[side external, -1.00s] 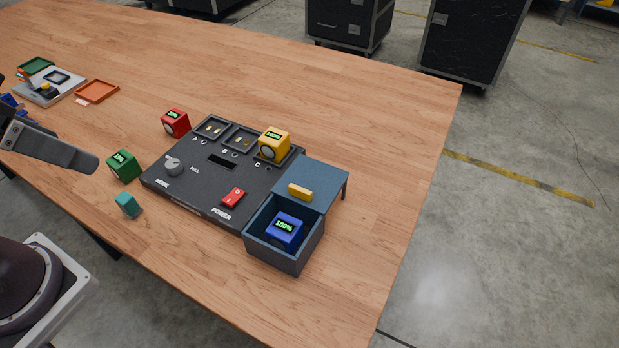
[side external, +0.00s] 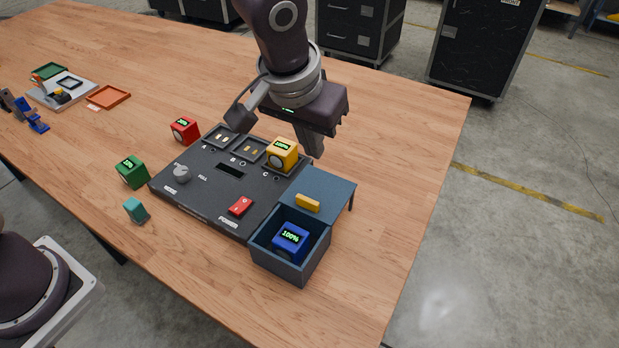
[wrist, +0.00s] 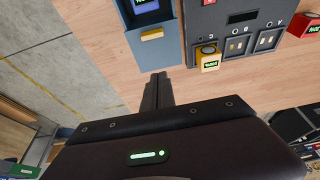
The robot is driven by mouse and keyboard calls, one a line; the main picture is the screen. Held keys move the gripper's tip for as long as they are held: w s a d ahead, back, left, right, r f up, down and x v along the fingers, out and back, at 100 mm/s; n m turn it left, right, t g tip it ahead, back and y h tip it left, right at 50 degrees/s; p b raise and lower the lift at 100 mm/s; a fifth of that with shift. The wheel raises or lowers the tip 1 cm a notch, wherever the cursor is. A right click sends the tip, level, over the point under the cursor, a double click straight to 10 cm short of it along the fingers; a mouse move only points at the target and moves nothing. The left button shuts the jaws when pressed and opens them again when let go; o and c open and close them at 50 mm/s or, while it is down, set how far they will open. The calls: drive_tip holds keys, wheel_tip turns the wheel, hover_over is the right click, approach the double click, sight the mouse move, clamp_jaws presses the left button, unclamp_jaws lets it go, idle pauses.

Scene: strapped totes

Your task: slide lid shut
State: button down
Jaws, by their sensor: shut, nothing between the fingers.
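The dark blue box (side external: 281,268) stands at the console's right front corner, its front part open. A blue cube (side external: 290,237) reading 100% sits inside. The blue-grey lid (side external: 328,187) is slid back behind the opening, with a yellow handle (side external: 307,203) near its front edge. The lid (wrist: 158,57) and handle (wrist: 152,34) also show in the wrist view. My gripper (side external: 317,154) is shut and empty, above the table behind the lid and apart from it. Its closed fingers (wrist: 160,77) point towards the lid's rear edge in the wrist view.
The black console (side external: 205,185) adjoins the box, with a yellow cube (side external: 282,155) in slot C close to my gripper. A red cube (side external: 184,130), green cube (side external: 132,172) and teal block (side external: 136,210) stand left. Table right of the box is clear.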

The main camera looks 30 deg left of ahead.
sight(314, 197)
drive_tip(key=x, duration=1)
drive_tip(key=s, duration=0.3)
drive_tip(key=shift+s+r, duration=0.1)
drive_tip(key=shift+s, duration=0.45)
drive_tip(key=s, duration=1)
drive_tip(key=shift+s, duration=0.4)
